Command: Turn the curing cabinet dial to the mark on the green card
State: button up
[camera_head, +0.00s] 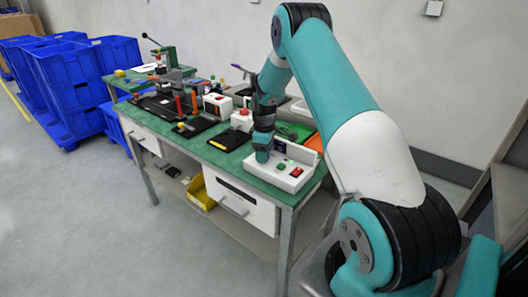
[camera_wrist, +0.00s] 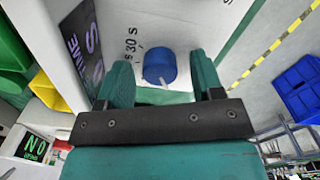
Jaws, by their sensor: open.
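A blue dial (camera_wrist: 159,66) with a white pointer line stands on a white panel in the wrist view, with printed marks around it, including "30 S". The pointer line shows on the dial's lower side, toward my gripper. My gripper (camera_wrist: 163,80) is open, its two teal fingers on either side of the dial with a gap at each side. I cannot make out the green card.
The green-topped bench (camera_head: 253,180) carries a black tray (camera_head: 230,138), a white box with a red button (camera_head: 242,119) and several tools. A dark panel lettered "TIME" (camera_wrist: 80,45) is left of the dial. Blue crates (camera_head: 75,75) stand at the left; open floor lies in front.

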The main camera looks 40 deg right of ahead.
jog(key=shift+c, duration=0.4)
jog(key=c, duration=0.8)
jog(key=shift+c, duration=0.2)
jog(key=shift+m, duration=0.4)
jog(key=m, duration=1.4)
jog(key=shift+b, duration=0.3)
jog(key=shift+r+m, duration=0.1)
jog(key=shift+m, duration=2.4)
